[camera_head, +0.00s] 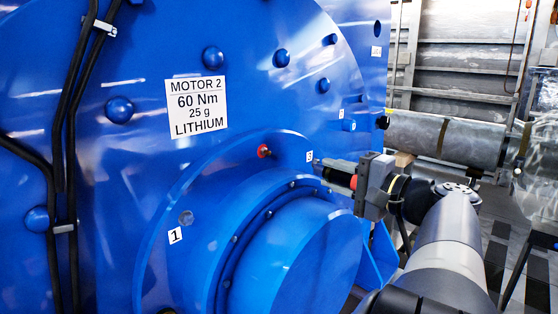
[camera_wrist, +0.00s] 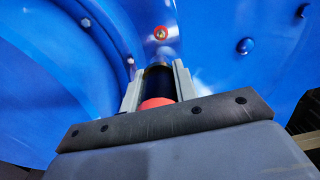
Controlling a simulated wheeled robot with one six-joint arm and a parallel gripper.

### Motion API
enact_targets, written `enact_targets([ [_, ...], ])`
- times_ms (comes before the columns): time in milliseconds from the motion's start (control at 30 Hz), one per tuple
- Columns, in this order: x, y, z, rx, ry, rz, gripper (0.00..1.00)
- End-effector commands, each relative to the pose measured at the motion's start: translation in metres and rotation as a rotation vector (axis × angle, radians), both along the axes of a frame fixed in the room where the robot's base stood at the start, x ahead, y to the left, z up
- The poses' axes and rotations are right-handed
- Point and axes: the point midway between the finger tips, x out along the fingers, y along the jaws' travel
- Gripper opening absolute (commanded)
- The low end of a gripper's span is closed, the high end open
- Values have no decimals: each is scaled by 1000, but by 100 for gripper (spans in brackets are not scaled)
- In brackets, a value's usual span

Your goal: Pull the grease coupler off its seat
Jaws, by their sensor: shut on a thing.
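The grease coupler (camera_head: 337,173) is a dark cylinder with a metal tip and a red band at its rear. My gripper (camera_head: 356,180) is shut on it from the right, and the coupler points left toward the blue motor flange. In the wrist view the coupler (camera_wrist: 160,82) lies between the two grey fingers of my gripper (camera_wrist: 158,88), with its red part close to the palm. Its tip is near the blue surface, beside a small numbered label (camera_head: 312,157). I cannot tell whether the tip still touches a seat.
A red-capped fitting (camera_head: 264,151) sits on the flange; it also shows in the wrist view (camera_wrist: 160,33). A label reading 1 (camera_head: 175,235) is at lower left. A white MOTOR 2 plate (camera_head: 196,107) is above. Black cables (camera_head: 68,130) run down the left. A grey pipe (camera_head: 445,138) is behind.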

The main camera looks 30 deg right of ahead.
Motion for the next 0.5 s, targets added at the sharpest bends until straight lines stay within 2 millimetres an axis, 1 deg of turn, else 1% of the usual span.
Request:
enact_targets([
  [33, -6, -3, 0, -1, 0, -3, 0],
  [500, -50, -19, 0, -1, 0, -3, 0],
])
